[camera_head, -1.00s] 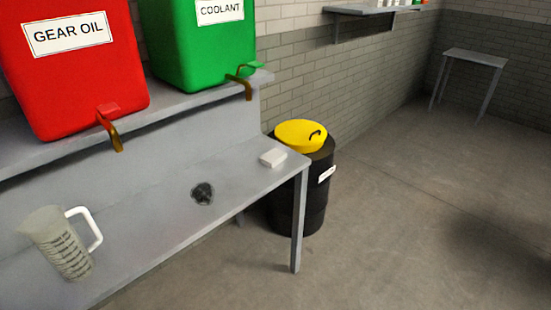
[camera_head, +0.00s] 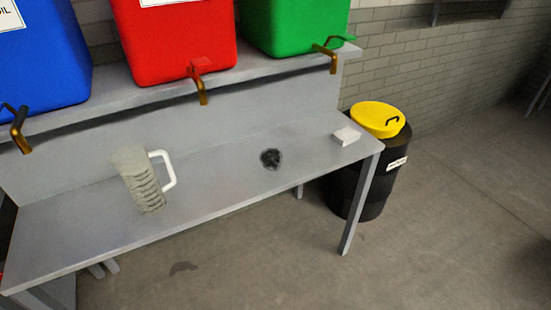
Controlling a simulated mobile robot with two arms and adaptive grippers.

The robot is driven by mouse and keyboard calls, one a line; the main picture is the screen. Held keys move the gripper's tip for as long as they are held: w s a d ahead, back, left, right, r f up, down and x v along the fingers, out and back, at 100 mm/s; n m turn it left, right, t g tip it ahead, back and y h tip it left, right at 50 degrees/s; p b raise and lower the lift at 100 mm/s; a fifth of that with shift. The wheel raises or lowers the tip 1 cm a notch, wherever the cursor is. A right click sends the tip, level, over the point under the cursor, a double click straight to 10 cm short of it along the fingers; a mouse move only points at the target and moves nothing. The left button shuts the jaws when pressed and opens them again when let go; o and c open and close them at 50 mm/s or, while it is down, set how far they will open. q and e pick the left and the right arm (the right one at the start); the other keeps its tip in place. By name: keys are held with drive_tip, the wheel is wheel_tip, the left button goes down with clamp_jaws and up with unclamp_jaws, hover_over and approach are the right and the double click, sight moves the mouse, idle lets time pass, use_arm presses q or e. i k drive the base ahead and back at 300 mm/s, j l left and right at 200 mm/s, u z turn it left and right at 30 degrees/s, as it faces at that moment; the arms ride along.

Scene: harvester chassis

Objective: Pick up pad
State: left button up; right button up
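A small white block, which looks like the pad (camera_head: 346,136), lies flat on the grey bench (camera_head: 230,200) near its right end. Nothing touches it. Neither of my grippers shows in the head view, so I cannot see their state.
A measuring jug (camera_head: 140,180) with a white handle and a small dark round object (camera_head: 271,158) are on the bench. Blue (camera_head: 45,60), red (camera_head: 178,40) and green (camera_head: 295,25) containers with taps stand on the shelf above. A black drum (camera_head: 370,185) with a yellow lid (camera_head: 378,119) stands right.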

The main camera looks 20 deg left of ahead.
sight(344, 137)
drive_tip(key=u, duration=1)
drive_tip(key=i+l+u, duration=0.1)
drive_tip(key=l+u, duration=1.25)
drive_tip(key=l, duration=0.15)
drive_tip(key=k+l+u, duration=0.2)
drive_tip(key=l+u, duration=0.3)
